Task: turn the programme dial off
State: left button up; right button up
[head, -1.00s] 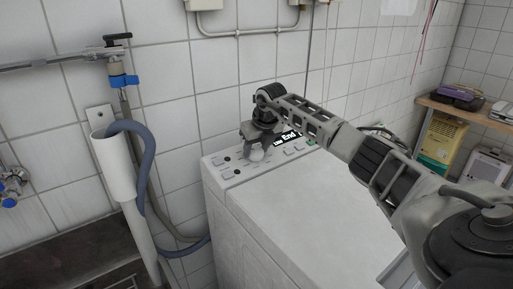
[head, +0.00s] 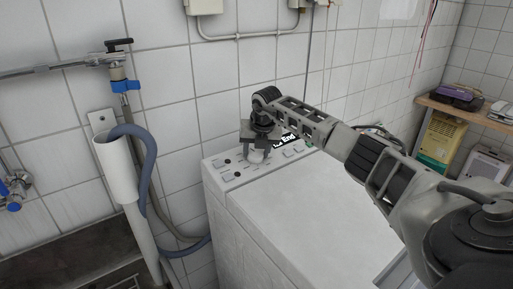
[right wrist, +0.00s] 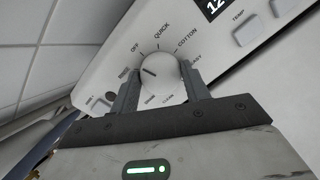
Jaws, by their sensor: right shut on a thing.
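The washing machine (head: 285,205) has a white programme dial (head: 255,156) on its control panel. In the right wrist view, the round dial (right wrist: 161,78) sits between the two fingers of my right gripper (right wrist: 160,86), which is shut on it. The dial's dark mark points up and left, below the OFF label (right wrist: 136,47) and towards a small blurred label. QUICK and COTTON are further round to the right. In the head view, my right gripper (head: 257,148) comes down on the dial from above and hides part of it. My left gripper is not in view.
A grey drain hose (head: 147,170) and white standpipe (head: 118,170) stand left of the machine. A wooden shelf (head: 470,115) is at the right.

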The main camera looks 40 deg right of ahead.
jog(key=shift+r+m+p, duration=0.1)
jog(key=shift+m+p, duration=0.25)
jog(key=shift+m, duration=0.95)
jog(key=o, duration=1)
jog(key=shift+r, duration=0.1)
jog(key=b+v, duration=0.1)
jog(key=v, duration=1.4)
jog(key=shift+a+r, duration=0.2)
jog(key=shift+r, duration=0.2)
